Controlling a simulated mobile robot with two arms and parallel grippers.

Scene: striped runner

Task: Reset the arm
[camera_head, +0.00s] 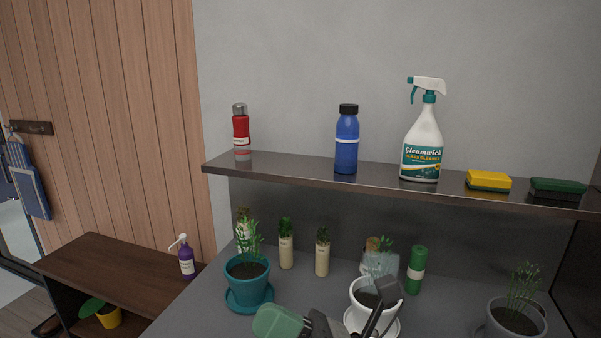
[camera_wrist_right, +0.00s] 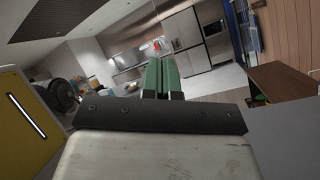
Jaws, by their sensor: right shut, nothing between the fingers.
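My right gripper (camera_head: 275,321) shows at the bottom centre of the head view, with green finger pads and a dark arm link to its right. It is above the grey counter, in front of the teal pot and the white pot. In the right wrist view its green fingers (camera_wrist_right: 161,77) are pressed together with nothing between them. They point out toward the open room and kitchen. My left gripper is in neither view.
A teal pot (camera_head: 248,291) and a white pot (camera_head: 366,298) with plants stand close behind the gripper. A grey pot (camera_head: 512,322) is at right. A shelf (camera_head: 290,172) above holds bottles, a spray bottle (camera_head: 422,150) and sponges (camera_head: 488,180). A low wooden cabinet (camera_head: 115,268) stands left.

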